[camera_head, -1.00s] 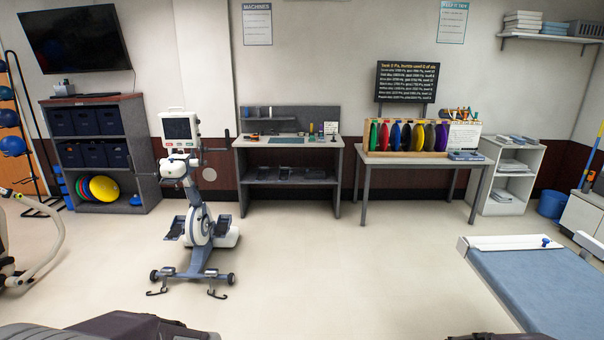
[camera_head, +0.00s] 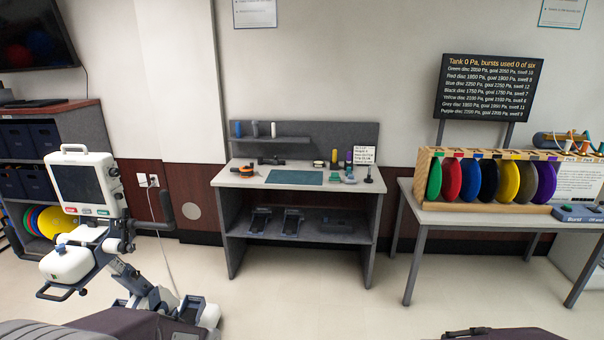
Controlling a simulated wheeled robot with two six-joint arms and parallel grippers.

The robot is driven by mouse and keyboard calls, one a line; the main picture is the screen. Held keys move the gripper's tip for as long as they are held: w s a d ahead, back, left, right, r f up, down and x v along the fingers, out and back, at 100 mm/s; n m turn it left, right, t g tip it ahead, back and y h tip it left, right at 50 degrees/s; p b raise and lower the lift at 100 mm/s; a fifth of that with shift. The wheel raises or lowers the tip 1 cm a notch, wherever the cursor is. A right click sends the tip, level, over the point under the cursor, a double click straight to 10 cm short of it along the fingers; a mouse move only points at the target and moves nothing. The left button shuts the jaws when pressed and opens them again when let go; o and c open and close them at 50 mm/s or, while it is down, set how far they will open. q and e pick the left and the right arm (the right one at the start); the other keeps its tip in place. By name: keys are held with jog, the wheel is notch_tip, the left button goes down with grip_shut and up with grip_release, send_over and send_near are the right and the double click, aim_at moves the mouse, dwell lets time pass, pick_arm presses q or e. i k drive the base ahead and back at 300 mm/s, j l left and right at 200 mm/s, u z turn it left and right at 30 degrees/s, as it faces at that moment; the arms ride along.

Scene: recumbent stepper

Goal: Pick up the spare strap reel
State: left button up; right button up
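No object can be clearly identified as the spare strap reel at this distance. Several small items stand on the grey workbench (camera_head: 230,182) ahead of me. They include an orange and black tool (camera_head: 244,170), a low dark item (camera_head: 271,161), a yellow and black upright piece (camera_head: 334,158) and small greenish pieces (camera_head: 334,177) near a small sign (camera_head: 363,155). Any of these could hide or be the reel; I cannot tell. Neither of my grippers shows.
The stepper (camera_head: 85,190) stands at the left. Right, a table (camera_head: 425,215) holds a rack of coloured discs (camera_head: 490,180) below a dark text board (camera_head: 491,88). The bench's lower shelf (camera_head: 300,232) holds dark pedal-like parts. Floor (camera_head: 300,295) before the bench is clear.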

aim_at(244, 172)
jog(key=i+j+u, duration=0.15)
jog(key=i, duration=0.7)
jog(key=i+l+u, duration=0.15)
jog(key=i, duration=0.7)
jog(key=i+u, duration=0.15)
jog(key=i, duration=0.75)
jog(key=i+j+u, duration=0.1)
jog(key=i+u, duration=0.35)
jog(key=i, duration=0.25)
jog(key=i+l+u, duration=0.2)
jog(key=i+u, duration=0.25)
jog(key=i, duration=0.25)
jog(key=z, duration=0.25)
